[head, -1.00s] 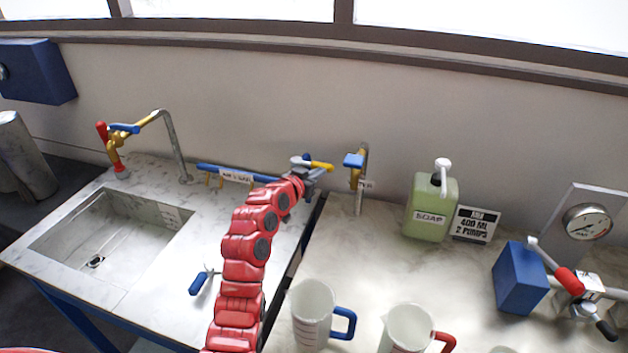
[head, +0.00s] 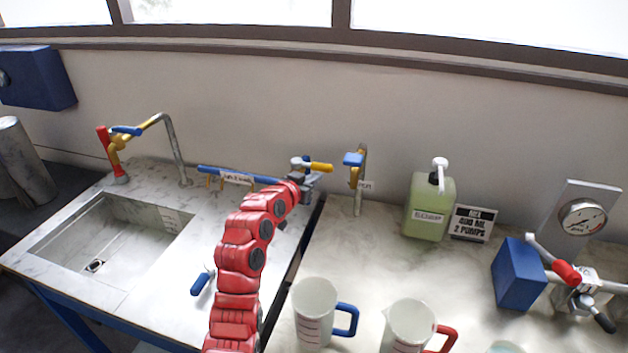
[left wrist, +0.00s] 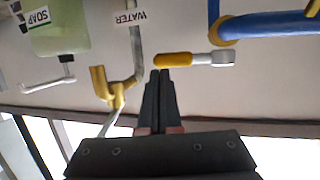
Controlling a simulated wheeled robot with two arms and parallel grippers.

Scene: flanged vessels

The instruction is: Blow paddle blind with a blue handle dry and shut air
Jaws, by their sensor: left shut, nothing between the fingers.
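The paddle blind with a blue handle (head: 201,283) lies on the marble counter in front of the sink's right side; its flat part is small and hard to make out. The blue air pipe (head: 215,171) runs along the back wall with a label on it. At its right end is a yellow lever (head: 318,167), which also shows in the left wrist view (left wrist: 172,60). My left gripper (head: 318,178) is at this lever, shut and empty. In the left wrist view its fingertips (left wrist: 160,73) are close beside the yellow lever; contact cannot be told. My right gripper is not in view.
A water tap (head: 358,175) stands right of the lever, with a soap bottle (head: 428,208) and sign (head: 472,223) beyond. White jugs (head: 315,312) stand at the front. The sink (head: 110,235) with its tap (head: 170,145) is left. A gauge (head: 582,217) stands right.

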